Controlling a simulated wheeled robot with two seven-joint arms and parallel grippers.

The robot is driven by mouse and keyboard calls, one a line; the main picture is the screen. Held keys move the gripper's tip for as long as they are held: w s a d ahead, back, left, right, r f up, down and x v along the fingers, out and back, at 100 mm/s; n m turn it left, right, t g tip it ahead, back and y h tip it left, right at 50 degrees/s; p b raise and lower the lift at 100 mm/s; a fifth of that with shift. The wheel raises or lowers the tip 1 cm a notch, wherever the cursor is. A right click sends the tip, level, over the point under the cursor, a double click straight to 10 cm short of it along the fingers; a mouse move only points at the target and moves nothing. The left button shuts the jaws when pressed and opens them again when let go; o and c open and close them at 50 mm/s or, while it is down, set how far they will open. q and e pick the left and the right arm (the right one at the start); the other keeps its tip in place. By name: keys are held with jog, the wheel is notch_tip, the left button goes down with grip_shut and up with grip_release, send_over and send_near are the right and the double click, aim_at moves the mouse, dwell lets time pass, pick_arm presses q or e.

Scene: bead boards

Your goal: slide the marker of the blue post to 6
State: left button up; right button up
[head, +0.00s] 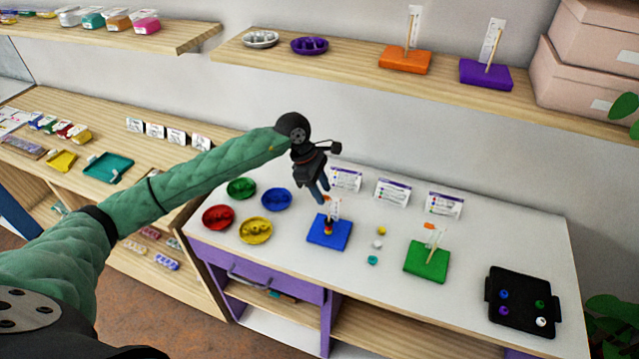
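The blue post's square base (328,234) stands on the white tabletop, left of the middle. Its thin rod rises in front of a small white scale card (335,207). Dark, red and yellow beads sit low on the rod. A small orange marker shows near the top of the card, close under my gripper. My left gripper (321,195) points down from above, its blue-grey fingertips right at the upper part of the post. The gap between the fingers is too small to judge. My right gripper is not in view.
A green post (426,262) stands to the right, with loose beads (378,244) between the posts. Bowls in green, blue, red and yellow (255,230) lie left. A black tray (522,303) is at right. White cards (392,192) stand behind. A shelf (350,63) hangs above.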

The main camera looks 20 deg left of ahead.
pick_arm(q)
grip_shut()
jog(key=shift+f, duration=0.2)
jog(key=shift+f+b, duration=1.25)
jog(key=shift+b, duration=0.15)
grip_release()
